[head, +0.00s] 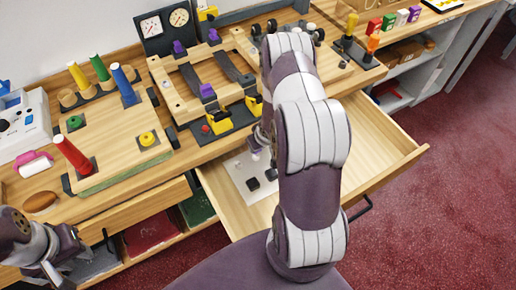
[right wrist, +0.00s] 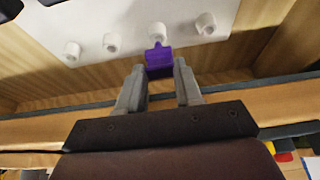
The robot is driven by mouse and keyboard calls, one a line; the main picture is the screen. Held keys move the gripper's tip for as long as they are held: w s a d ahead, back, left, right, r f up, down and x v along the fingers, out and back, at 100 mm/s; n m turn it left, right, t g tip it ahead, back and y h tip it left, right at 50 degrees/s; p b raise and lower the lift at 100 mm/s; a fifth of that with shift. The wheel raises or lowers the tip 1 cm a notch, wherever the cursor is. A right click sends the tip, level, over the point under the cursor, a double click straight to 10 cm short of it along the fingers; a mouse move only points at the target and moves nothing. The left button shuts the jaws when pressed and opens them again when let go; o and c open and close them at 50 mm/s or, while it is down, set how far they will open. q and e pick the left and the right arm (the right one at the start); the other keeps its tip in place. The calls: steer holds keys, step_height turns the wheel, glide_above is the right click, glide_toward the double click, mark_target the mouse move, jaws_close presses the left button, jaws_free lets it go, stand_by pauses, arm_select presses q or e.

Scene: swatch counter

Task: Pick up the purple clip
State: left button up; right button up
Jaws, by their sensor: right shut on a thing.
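In the right wrist view a purple clip (right wrist: 158,62) sits between the fingertips of my right gripper (right wrist: 159,74), which is shut on it. The clip is at a white plate (right wrist: 120,20) with several white pegs, its top overlapping one peg; I cannot tell whether they touch. In the head view my right arm reaches over the open drawer and hides most of that gripper and the held clip. Other purple clips (head: 207,91) show on the wooden frame on the counter. My left gripper (head: 48,272) is at the lower left, its fingers unclear.
The open wooden drawer (head: 385,165) holds the white plate (head: 237,172) with dark blocks. Yellow clamps (head: 218,122) stand at the counter edge above it. A board with coloured posts (head: 110,125) is at the left. Red floor is clear at the right.

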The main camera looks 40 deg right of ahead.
steer(key=s+d+r, duration=0.3)
steer(key=s+r, duration=0.5)
steer(key=s, duration=0.3)
steer(key=shift+r+p, duration=0.3)
steer(key=shift+p, duration=0.1)
steer(key=shift+s+d, duration=0.1)
steer(key=shift+s, duration=0.1)
